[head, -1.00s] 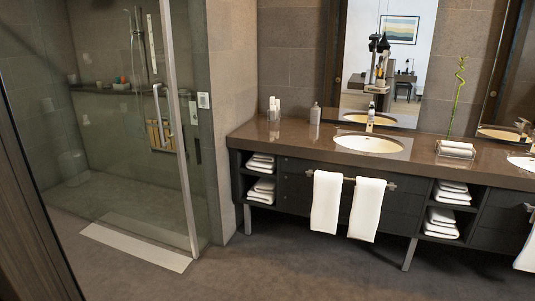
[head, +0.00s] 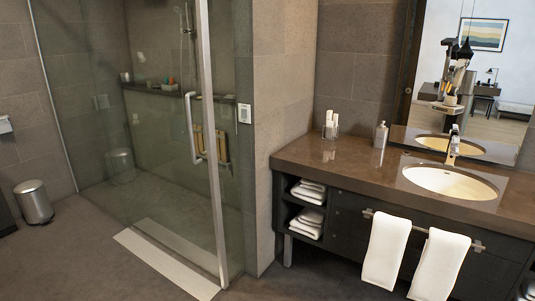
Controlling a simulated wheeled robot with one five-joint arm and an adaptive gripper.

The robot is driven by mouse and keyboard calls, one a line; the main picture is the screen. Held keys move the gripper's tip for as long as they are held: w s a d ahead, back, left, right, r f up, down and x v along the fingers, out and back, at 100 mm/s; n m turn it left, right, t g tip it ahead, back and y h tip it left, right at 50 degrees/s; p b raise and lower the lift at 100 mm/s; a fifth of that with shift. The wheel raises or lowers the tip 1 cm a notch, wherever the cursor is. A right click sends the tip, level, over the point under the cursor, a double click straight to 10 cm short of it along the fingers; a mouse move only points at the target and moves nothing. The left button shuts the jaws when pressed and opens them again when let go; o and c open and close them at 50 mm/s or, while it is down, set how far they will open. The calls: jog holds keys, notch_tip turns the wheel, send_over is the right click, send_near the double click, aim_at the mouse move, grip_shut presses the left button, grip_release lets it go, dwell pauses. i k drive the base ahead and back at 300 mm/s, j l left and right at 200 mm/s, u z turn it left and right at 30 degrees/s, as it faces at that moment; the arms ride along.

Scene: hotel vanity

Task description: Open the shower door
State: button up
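The shower door (head: 160,150) is a clear glass panel left of centre in the head view. A tall silver metal strip (head: 211,140) runs down its right side. A vertical silver bar handle (head: 190,125) stands just left of that strip. The door appears shut, in line with a narrow glass strip at its right. My gripper is not directly in view. A small reflection of my own body shows in the vanity mirror, but the gripper's state cannot be made out there.
A pale sill strip (head: 165,258) lies on the floor along the shower front. A metal bin (head: 33,201) stands at the left. The vanity counter (head: 345,160), with towels (head: 388,252) on its front rail, fills the right. The floor before the shower is clear.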

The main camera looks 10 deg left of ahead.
aim_at(192, 94)
jog(key=i+j+u, duration=0.25)
jog(key=i+u, duration=0.2)
jog(key=i+j+u, duration=0.1)
jog(key=i+u, duration=0.75)
jog(key=i+l+u, duration=0.25)
jog(key=i+u, duration=0.2)
